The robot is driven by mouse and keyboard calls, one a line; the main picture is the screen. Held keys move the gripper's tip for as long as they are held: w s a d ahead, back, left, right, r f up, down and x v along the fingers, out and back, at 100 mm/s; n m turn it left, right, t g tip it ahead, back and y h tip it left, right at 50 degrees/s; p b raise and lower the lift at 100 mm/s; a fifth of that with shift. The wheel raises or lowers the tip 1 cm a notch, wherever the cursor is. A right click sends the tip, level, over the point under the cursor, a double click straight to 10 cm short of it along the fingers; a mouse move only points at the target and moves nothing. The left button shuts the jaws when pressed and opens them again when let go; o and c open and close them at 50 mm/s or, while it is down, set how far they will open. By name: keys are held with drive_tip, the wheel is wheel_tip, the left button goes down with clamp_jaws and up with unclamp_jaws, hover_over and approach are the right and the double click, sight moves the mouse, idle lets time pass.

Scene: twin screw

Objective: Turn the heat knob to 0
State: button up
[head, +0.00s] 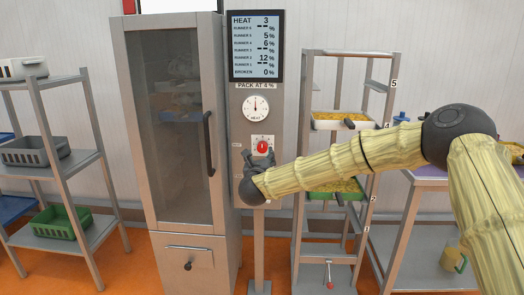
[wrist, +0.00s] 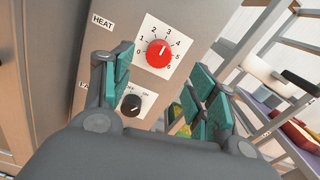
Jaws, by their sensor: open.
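The red heat knob (wrist: 159,53) sits on a white numbered dial plate in the wrist view, its white mark pointing up toward the 3. It also shows in the head view (head: 262,147), just above my gripper (head: 260,160). The display (head: 255,46) reads HEAT 3. In the wrist view my gripper (wrist: 164,64) is open, with its teal-padded fingers apart to the left and right of the knob. Nothing is between the pads, and I cannot tell how far they are from the panel.
A black knob (wrist: 131,104) is below the red one on the same panel. A round gauge (head: 256,107) is above. A tall glass-door cabinet (head: 180,120) stands left of the panel. A rack with trays (head: 343,121) stands close on the right.

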sight(262, 148)
drive_tip(key=w, duration=0.8)
drive_tip(key=shift+w+f, duration=0.1)
drive_tip(key=shift+w, duration=0.2)
drive_tip(key=c, duration=1)
